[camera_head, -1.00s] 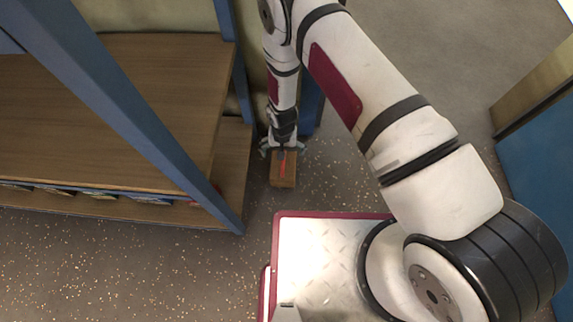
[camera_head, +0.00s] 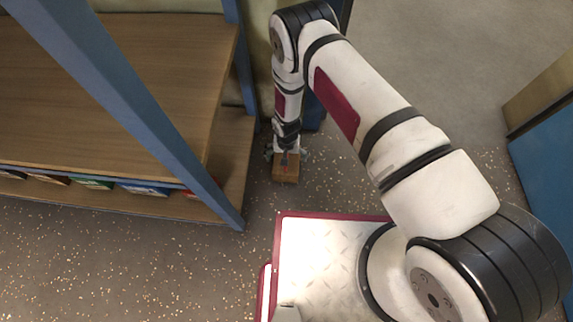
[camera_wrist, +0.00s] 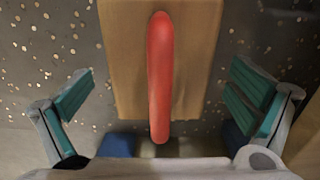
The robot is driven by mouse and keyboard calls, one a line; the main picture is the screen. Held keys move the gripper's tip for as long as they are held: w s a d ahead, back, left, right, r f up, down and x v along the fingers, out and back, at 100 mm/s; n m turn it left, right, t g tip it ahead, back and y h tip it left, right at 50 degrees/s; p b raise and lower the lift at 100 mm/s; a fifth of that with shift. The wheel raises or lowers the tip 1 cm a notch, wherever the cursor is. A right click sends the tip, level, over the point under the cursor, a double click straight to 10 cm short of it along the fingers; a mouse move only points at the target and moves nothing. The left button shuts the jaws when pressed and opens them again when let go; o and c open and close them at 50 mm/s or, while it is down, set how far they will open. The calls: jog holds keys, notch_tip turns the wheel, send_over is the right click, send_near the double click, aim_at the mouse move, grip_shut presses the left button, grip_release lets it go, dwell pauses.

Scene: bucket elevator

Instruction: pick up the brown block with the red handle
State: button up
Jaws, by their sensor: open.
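The brown block (camera_head: 286,174) rests on the speckled floor to the right of the shelf unit. Its red handle (camera_wrist: 160,75) runs lengthwise along its top in the wrist view. My gripper (camera_head: 287,154) points down over the block. In the wrist view my gripper (camera_wrist: 162,105) is open, with one green-padded finger on each side of the brown block (camera_wrist: 195,55). There is a gap between each finger and the block. The fingers are not closed on the handle. In the head view the gripper hides much of the handle.
A wooden shelf unit (camera_head: 110,90) with blue posts (camera_head: 150,110) stands close on the left. Several small coloured boxes (camera_head: 90,182) sit on its lower shelf. A blue panel (camera_head: 545,180) stands at the right. The floor (camera_head: 120,265) in front of the shelf is clear.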

notch_tip(320, 180, down, 2)
jog(key=shift+f+b, duration=0.25)
jog(key=shift+b, duration=0.2)
jog(key=shift+r, duration=0.1)
jog(key=shift+c, duration=0.2)
jog(key=c, duration=1.7)
jog(key=shift+o, duration=0.2)
jog(key=shift+r, duration=0.15)
